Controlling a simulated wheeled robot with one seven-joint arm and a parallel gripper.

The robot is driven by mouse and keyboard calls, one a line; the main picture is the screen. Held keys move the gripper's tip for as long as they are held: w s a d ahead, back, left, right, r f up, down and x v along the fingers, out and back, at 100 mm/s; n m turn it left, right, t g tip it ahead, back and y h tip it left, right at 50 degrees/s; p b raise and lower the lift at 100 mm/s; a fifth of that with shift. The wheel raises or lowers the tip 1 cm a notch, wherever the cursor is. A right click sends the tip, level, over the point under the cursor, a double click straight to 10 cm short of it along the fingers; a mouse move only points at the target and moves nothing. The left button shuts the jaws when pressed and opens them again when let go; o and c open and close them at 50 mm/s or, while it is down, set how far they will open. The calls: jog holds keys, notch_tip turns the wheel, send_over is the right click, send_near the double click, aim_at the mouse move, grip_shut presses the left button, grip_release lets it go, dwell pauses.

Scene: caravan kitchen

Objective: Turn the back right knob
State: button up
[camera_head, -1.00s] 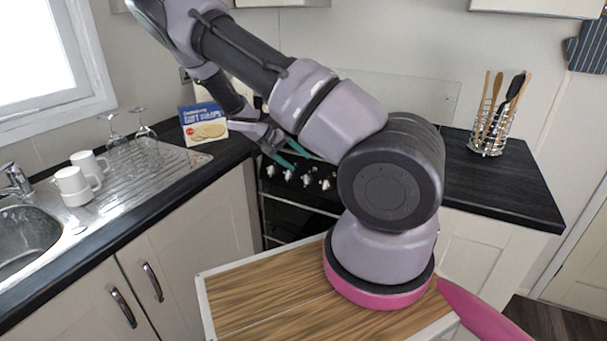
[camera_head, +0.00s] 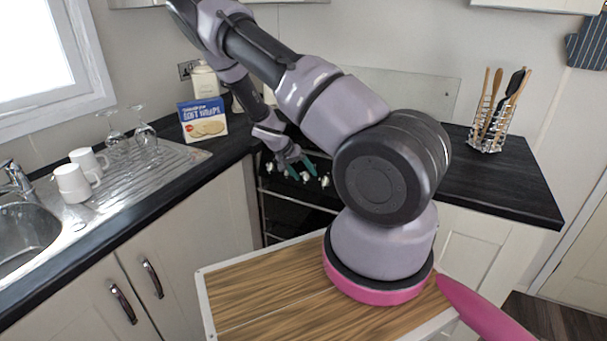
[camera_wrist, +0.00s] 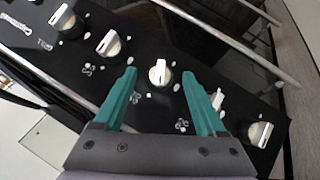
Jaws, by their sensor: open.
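The stove's black control panel (camera_wrist: 140,88) carries a row of several white-and-silver knobs. In the wrist view a middle knob (camera_wrist: 159,73) lies between the tips of my gripper (camera_wrist: 160,76), with a gap to each finger. The green fingers are spread and hold nothing. Another knob (camera_wrist: 217,100) shows just beside the right finger, and an end knob (camera_wrist: 260,133) is farther right. Two more knobs, one of them the knob (camera_wrist: 109,43), are to the left. Markings are too small to tell which is back right. In the head view my gripper (camera_head: 301,168) is at the stove front.
A rail (camera_wrist: 215,38) runs along the panel in the wrist view. A blue box (camera_head: 203,121) stands on the left worktop near my forearm. Cups and glasses stand on the drainer (camera_head: 150,170). A utensil holder (camera_head: 488,130) is on the right worktop (camera_head: 495,185).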

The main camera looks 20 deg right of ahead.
jog(key=shift+d+f, duration=0.1)
jog(key=shift+f, duration=0.1)
jog(key=shift+c, duration=0.3)
grip_shut()
jog(key=shift+n, duration=0.3)
jog(key=n+h, duration=0.1)
jog(key=n+g+h, duration=0.1)
jog(key=n+h, duration=0.1)
jog(key=shift+w+a+f+g, duration=0.2)
jog(key=shift+a+g, duration=0.05)
jog(key=shift+g, duration=0.05)
jog(key=n+h, duration=0.2)
jog(key=n, duration=0.1)
jog(key=shift+a+f+h, duration=0.1)
jog(key=shift+f+h, duration=0.05)
jog(key=shift+h, duration=0.25)
jog(key=shift+a+f+n+h, duration=0.15)
jog(key=shift+n+h, duration=0.75)
jog(key=shift+n, duration=0.5)
